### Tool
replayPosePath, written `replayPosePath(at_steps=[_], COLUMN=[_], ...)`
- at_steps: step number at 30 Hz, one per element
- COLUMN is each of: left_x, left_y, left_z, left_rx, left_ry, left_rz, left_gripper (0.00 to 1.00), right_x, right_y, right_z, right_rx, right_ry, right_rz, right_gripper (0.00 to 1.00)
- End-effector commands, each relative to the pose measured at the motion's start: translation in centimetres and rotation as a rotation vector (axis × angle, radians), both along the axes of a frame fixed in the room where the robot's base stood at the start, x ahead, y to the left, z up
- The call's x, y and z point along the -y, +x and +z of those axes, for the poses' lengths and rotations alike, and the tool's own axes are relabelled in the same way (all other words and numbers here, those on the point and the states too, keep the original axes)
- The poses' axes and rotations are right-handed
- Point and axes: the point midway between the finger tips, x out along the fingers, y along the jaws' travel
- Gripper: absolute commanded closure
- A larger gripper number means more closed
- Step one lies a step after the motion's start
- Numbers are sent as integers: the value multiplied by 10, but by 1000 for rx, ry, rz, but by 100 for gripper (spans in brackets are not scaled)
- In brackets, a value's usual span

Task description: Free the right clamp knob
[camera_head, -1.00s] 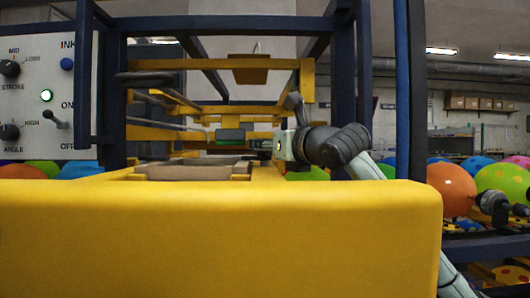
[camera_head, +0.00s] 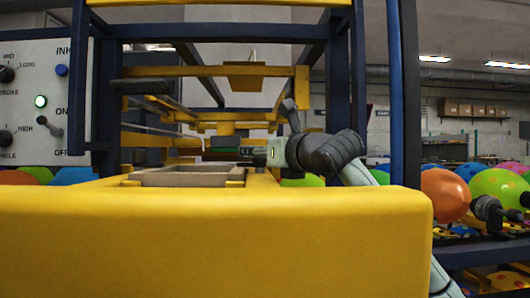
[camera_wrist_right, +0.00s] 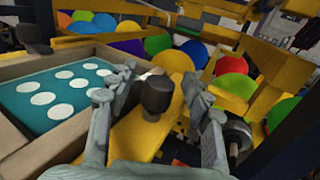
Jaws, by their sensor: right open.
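The right clamp knob (camera_wrist_right: 158,92) is a dark, rounded knob on a yellow bar (camera_wrist_right: 140,135) in the right wrist view. My right gripper (camera_wrist_right: 158,76) is open, with one grey finger on each side of the knob. A narrow gap seems to show on both sides; whether either finger touches it I cannot tell. Left of it lies a framed teal screen with white dots (camera_wrist_right: 50,88). In the head view my right gripper (camera_head: 272,151) reaches in from the right, its fingertips hard to make out, and the knob cannot be picked out.
A second dark knob (camera_wrist_right: 33,36) stands at the screen frame's far left. Yellow beams (camera_wrist_right: 268,65) and colored balloons (camera_wrist_right: 235,85) lie beyond. In the head view, a wide yellow body (camera_head: 220,235) fills the foreground, with dark blue posts (camera_head: 340,85) and a control panel (camera_head: 45,105).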

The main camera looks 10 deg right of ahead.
Motion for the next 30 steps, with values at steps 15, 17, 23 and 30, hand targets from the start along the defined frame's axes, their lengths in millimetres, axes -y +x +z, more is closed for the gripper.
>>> replayPosePath(at_steps=[15,17,23,30], left_x=[0,0,0,0], left_y=[0,0,0,0], left_z=[1,1,1,1], left_rx=[2,2,2,2], left_ry=[0,0,0,0], left_rz=[0,0,0,0], left_gripper=[78,78,78,78], right_x=[24,26,29,30], right_y=[-89,-98,-113,-115], right_z=[0,0,0,0], right_rx=[2,1,0,-1], right_ry=[-3,-1,0,1], right_rz=[-2,0,0,0], right_gripper=[50,50,50,50])
